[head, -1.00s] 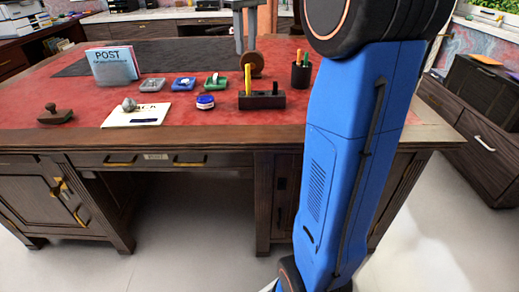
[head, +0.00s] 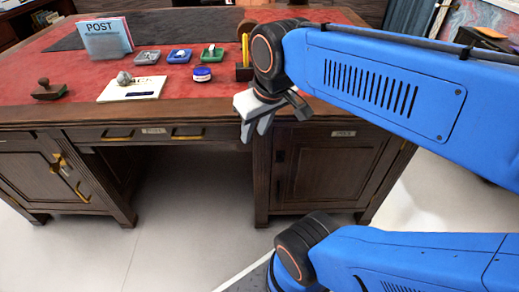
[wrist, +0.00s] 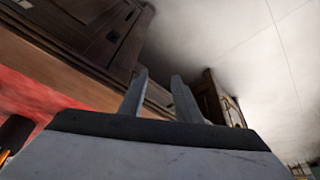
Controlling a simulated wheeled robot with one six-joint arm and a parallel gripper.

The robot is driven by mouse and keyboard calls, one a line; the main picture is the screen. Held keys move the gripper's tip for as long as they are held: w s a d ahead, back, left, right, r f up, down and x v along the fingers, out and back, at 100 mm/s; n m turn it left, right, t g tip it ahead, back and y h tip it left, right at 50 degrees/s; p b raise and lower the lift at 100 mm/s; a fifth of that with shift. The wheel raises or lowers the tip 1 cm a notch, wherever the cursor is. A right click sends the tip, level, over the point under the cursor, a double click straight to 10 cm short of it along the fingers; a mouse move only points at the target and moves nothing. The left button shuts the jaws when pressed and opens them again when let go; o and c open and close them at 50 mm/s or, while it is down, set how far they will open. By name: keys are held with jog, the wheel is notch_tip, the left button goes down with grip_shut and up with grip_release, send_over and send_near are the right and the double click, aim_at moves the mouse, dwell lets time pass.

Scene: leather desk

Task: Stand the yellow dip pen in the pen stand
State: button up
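The yellow dip pen (head: 245,48) stands upright in the dark pen stand (head: 243,73) on the red desktop, in the head view. My arm hides the right part of the stand. My gripper (head: 256,130) hangs in front of the desk's front edge, nearer than the stand and apart from it. In the wrist view its two fingers (wrist: 160,85) are apart with nothing between them.
A blue-lidded jar (head: 202,74) stands left of the stand, with small grey, blue and green trays (head: 179,56) behind it. A paper pad (head: 131,90), a stamp (head: 48,90) and a POST holder (head: 105,40) are further left. The desk's front edge (head: 180,115) lies close to my gripper.

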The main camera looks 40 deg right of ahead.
jog(key=shift+t, duration=0.3)
jog(key=s+f, duration=0.2)
jog(key=f, duration=0.1)
jog(key=s+f, duration=0.1)
jog(key=shift+a+f, duration=0.15)
jog(key=shift+a, duration=0.25)
